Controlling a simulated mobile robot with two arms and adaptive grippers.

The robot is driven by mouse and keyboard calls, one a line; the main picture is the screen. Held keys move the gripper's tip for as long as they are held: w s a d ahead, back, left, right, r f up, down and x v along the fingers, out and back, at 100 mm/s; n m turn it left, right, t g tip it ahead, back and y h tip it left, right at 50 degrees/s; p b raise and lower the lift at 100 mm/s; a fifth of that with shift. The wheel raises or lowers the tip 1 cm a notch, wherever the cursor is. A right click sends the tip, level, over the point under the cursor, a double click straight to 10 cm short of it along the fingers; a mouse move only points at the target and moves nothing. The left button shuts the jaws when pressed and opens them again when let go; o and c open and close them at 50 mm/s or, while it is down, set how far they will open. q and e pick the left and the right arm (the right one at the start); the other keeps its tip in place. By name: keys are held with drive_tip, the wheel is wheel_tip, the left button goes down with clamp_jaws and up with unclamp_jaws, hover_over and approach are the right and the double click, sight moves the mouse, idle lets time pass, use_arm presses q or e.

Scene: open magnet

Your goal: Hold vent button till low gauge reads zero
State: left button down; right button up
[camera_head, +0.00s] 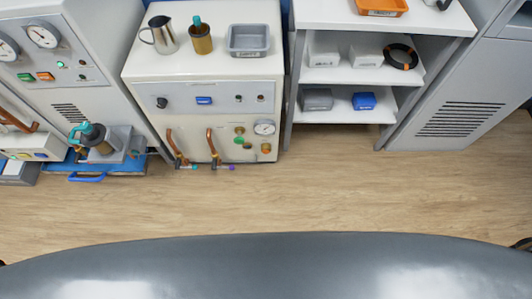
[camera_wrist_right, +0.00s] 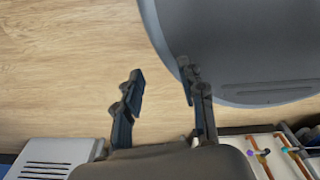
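A white middle cabinet carries a panel with a blue button (camera_head: 204,100) and small knobs. Lower on its front is a small round gauge (camera_head: 264,128) near green and orange-brown fittings (camera_head: 239,140). The left cabinet has two larger round gauges (camera_head: 42,35), a green button (camera_head: 26,77) and an orange-red button (camera_head: 45,76). Labels and needle readings are too small to read, so I cannot tell which is the vent button or low gauge. My right gripper (camera_wrist_right: 161,70) is open and empty above the floor in the right wrist view, touching nothing. My left gripper is not visible.
A metal jug (camera_head: 161,35), a brown bottle (camera_head: 201,38) and a grey tray (camera_head: 248,54) stand on the middle cabinet. Copper-coloured pipes (camera_head: 212,146) stick out below. A shelf unit (camera_head: 345,75) stands to the right. The wood floor (camera_head: 300,195) in front is clear.

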drive_tip(key=shift+c, duration=0.2)
clamp_jaws()
idle(1.0)
